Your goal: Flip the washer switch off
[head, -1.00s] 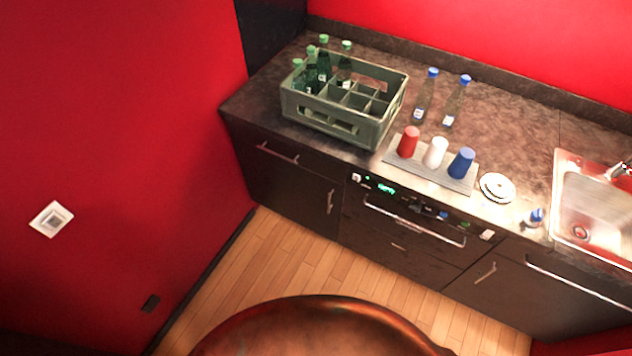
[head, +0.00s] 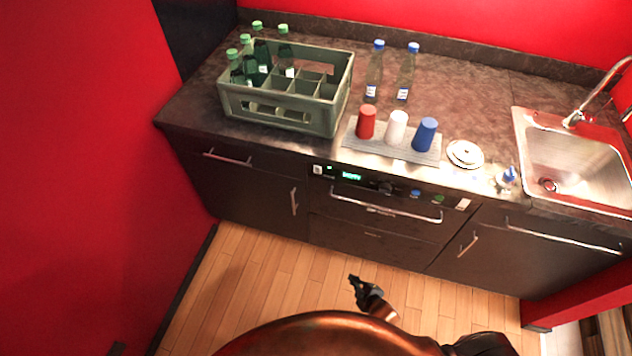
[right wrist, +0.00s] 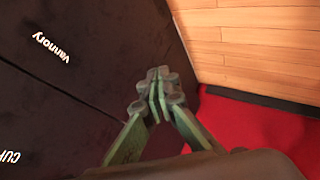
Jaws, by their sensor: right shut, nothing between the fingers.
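The washer (head: 372,240) is the dark built-in machine under the counter, with a bar handle. Its control panel (head: 390,189) runs along the top, with a green display, a knob and coloured buttons. A small white switch (head: 318,169) sits at the panel's left end and another pale one (head: 463,204) at its right end. I cannot tell their positions. My right gripper (head: 359,286) is shut and empty in front of the washer, apart from it, low in the head view. Its closed fingers (right wrist: 157,98) show in the right wrist view. My left gripper is not in view.
On the counter are a green bottle crate (head: 335,115), red (head: 366,122), white (head: 396,126) and blue (head: 425,134) cups on a mat, two bottles, a plate (head: 465,154) and a sink (head: 575,155). The floor before the washer is clear.

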